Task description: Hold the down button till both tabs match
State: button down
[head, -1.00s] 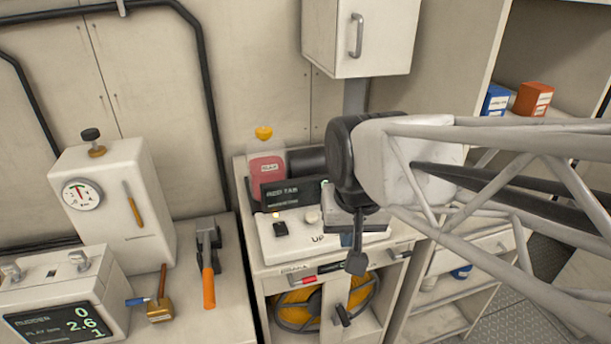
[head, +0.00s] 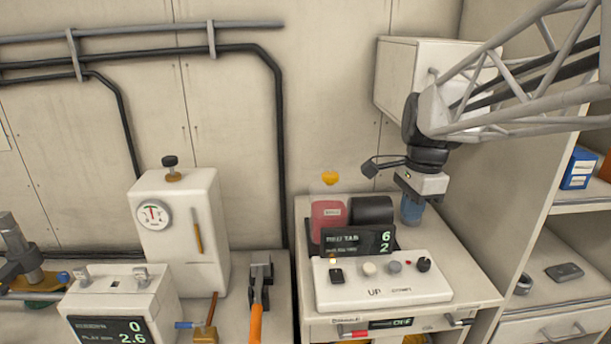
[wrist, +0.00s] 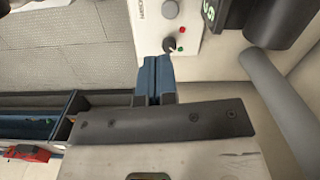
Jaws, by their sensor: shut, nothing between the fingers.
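The white control box (head: 383,282) stands on the cabinet top, with a pale button (head: 370,268) at the "UP" label and a grey button (head: 394,267) at the label to its right, which looks like "DOWN". Behind it, the dark display (head: 358,241) reads "RED TAB" 6, with a 2 on the blurred line below. My gripper (head: 411,212) is shut and empty, above the back right of the box, apart from both buttons. In the wrist view, its blue fingers (wrist: 154,80) point at the box's black knob (wrist: 169,45); a pale round button (wrist: 170,9) shows beyond.
A wall cabinet (head: 395,75) hangs above, close to my arm. Shelves (head: 570,205) stand at the right.

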aim_at(397, 265)
jog(key=shift+w+d+m, duration=0.3)
jog(key=shift+w+m, duration=0.15)
jog(key=shift+w, duration=0.15)
jog(key=shift+w+d+m, duration=0.25)
jog(key=shift+w+m, duration=0.2)
jog(key=shift+w, duration=0.1)
jog(key=shift+f, duration=0.1)
jog(key=f, duration=0.9)
jog(key=a+f, duration=0.1)
jog(key=f, duration=0.3)
jog(key=shift+s+f, duration=0.1)
jog(key=shift+f, duration=0.2)
jog(key=shift+s+f, duration=0.15)
jog(key=shift+f, duration=1.3)
jog(key=shift+s+f, duration=0.1)
dwell(0.5)
notch_tip(397, 265, up, 15)
jog(key=d, duration=0.1)
jog(key=shift+w, duration=0.4)
